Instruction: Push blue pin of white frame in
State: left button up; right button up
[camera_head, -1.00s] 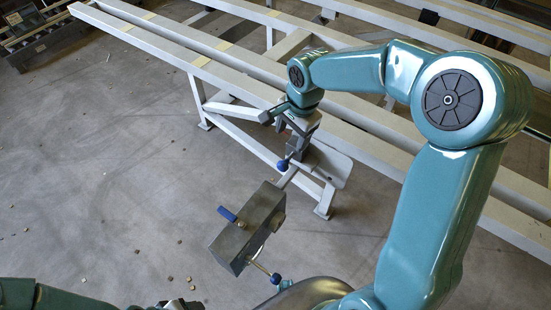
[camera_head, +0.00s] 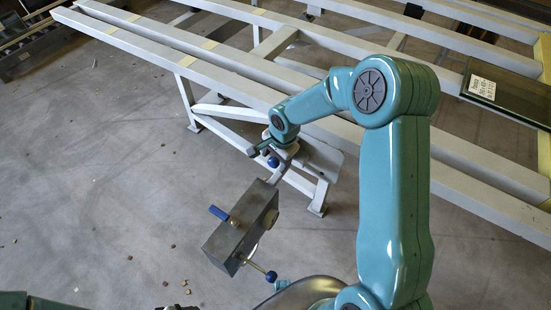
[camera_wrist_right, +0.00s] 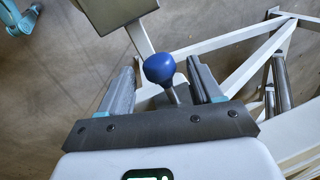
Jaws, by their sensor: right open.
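The white frame (camera_head: 190,45) is a long structure of pale beams on legs. A blue ball-headed pin (camera_head: 273,162) shows beside the frame's near leg. My right gripper (camera_head: 268,152) is right at this pin, pointing down. In the right wrist view, the blue ball (camera_wrist_right: 159,68) appears between the two spread fingers of my right gripper (camera_wrist_right: 163,84), with a gap on each side. Its grey stem runs down behind the gripper's dark edge. How deep the ball sits between the fingers I cannot tell. My left gripper (camera_head: 178,307) is mostly cut off at the bottom edge.
A grey metal box (camera_head: 228,240) with a blue handle (camera_head: 218,213) stands in front of the frame. A rod with another blue ball (camera_head: 271,277) sticks out of it. A dark glass panel (camera_head: 510,95) with a label lies at the right. The floor at the left is mostly clear.

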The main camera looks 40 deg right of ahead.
jog(key=shift+w+f, duration=0.1)
jog(key=shift+f, duration=0.25)
grip_shut()
jog(key=shift+w+d, duration=0.3)
jog(key=shift+d, duration=0.4)
jog(key=shift+w+d, duration=0.3)
jog(key=shift+d, duration=0.4)
jog(key=shift+r, duration=0.15)
grip_release()
jog(key=shift+d, duration=0.1)
